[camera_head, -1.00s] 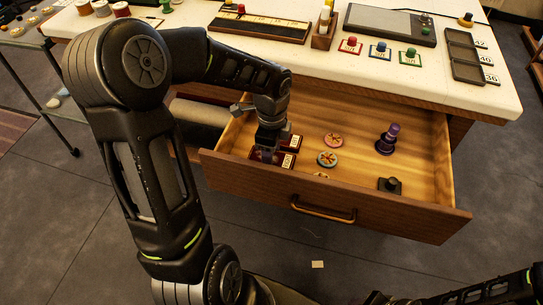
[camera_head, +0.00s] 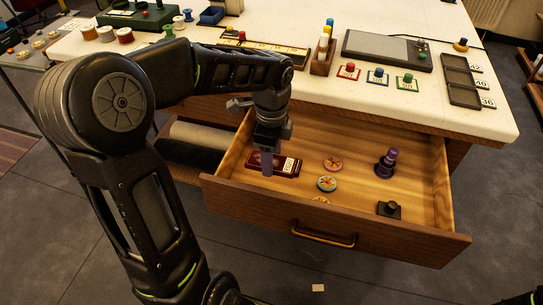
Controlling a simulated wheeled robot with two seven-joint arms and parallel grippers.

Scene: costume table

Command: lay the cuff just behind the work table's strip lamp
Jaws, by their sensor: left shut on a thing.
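My left gripper (camera_head: 267,170) reaches down into the open drawer of the work table (camera_head: 455,105). Its jaws are shut on a dark red piece with a white label, which looks like the cuff (camera_head: 285,169), low at the drawer's left side. The fingers hide part of it, and whether it is clear of the drawer floor cannot be told. I cannot make out the strip lamp for certain; a long dark bar with a yellow face (camera_head: 265,47) lies on the tabletop behind the drawer. My right gripper is out of view.
The drawer (camera_head: 330,232) also holds round patterned discs (camera_head: 327,183), a purple knobbed piece (camera_head: 386,163) and a black knobbed piece (camera_head: 389,209). On the table stand a bottle holder (camera_head: 324,57), a black tablet (camera_head: 385,50), coloured stamps (camera_head: 378,77) and a compartment tray (camera_head: 463,80). The tabletop's front strip is clear.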

